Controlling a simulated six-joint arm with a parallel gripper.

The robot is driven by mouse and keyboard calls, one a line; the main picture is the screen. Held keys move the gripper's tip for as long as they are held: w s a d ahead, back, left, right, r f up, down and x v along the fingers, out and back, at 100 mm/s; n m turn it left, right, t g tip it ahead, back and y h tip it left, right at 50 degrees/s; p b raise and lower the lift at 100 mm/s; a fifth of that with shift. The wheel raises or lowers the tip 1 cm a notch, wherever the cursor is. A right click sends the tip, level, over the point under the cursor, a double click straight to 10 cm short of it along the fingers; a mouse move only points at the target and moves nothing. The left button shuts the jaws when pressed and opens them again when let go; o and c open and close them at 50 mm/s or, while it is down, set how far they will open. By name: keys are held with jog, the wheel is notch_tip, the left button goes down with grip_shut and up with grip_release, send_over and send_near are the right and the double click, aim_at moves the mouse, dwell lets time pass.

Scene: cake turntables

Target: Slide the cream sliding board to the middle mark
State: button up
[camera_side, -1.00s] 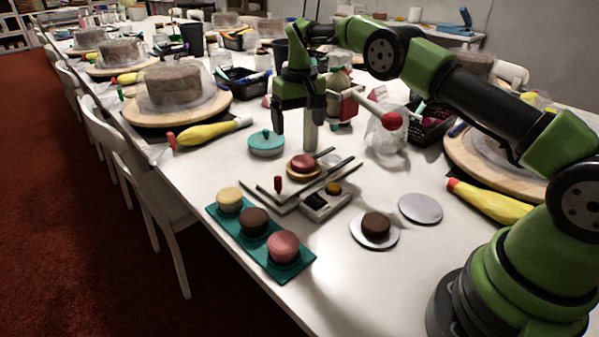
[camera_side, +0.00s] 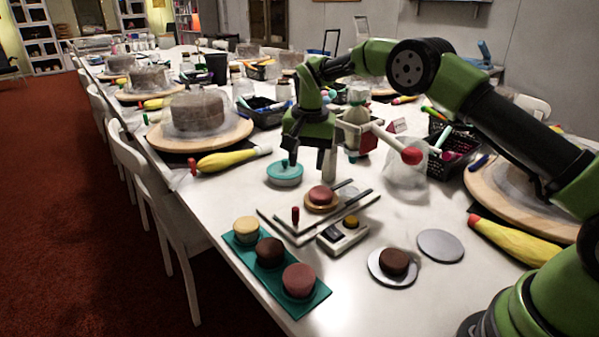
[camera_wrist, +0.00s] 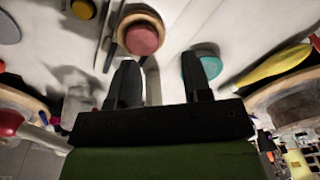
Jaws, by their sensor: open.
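A pale cream board (camera_side: 280,225) with a red-topped peg (camera_side: 295,215) lies by two dark rails (camera_side: 362,198). Its edges blend with the white table, and I cannot make out a middle mark. A pink cake (camera_side: 321,195) on a round wooden disc sits between the rails; the cake also shows in the wrist view (camera_wrist: 141,38). My gripper (camera_side: 308,150) is open and empty, above and behind the rails in the side view. Both dark fingers show in the wrist view (camera_wrist: 161,68), pointing toward the cake and a teal lidded dish (camera_wrist: 205,67), apart from both.
A grey post (camera_side: 327,164) stands behind the rails, close to my gripper. A small device (camera_side: 343,235) with a yellow button stands in front. A teal tray (camera_side: 315,302) holds three small cakes. A dark cake (camera_side: 394,261) stands on a plate at right, beside a grey disc (camera_side: 441,245).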

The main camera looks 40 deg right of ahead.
aim_at(297, 209)
jog(key=a+m, duration=0.1)
jog(key=m, duration=0.1)
jog(key=s+a+m, duration=0.1)
jog(key=a+m, duration=0.1)
jog(key=m, duration=0.1)
jog(key=s+a+m, duration=0.1)
jog(key=m, duration=0.2)
jog(key=shift+a+t, duration=0.25)
jog(key=shift+t, duration=0.15)
notch_tip(297, 209, down, 9)
jog(key=shift+f, duration=0.2)
jog(key=shift+c, duration=0.6)
jog(key=shift+s, duration=0.1)
jog(key=c, duration=0.6)
jog(key=shift+d, duration=0.1)
jog(key=shift+s+d+f, duration=0.1)
jog(key=shift+s+d, duration=0.05)
jog(key=shift+d, duration=5.15)
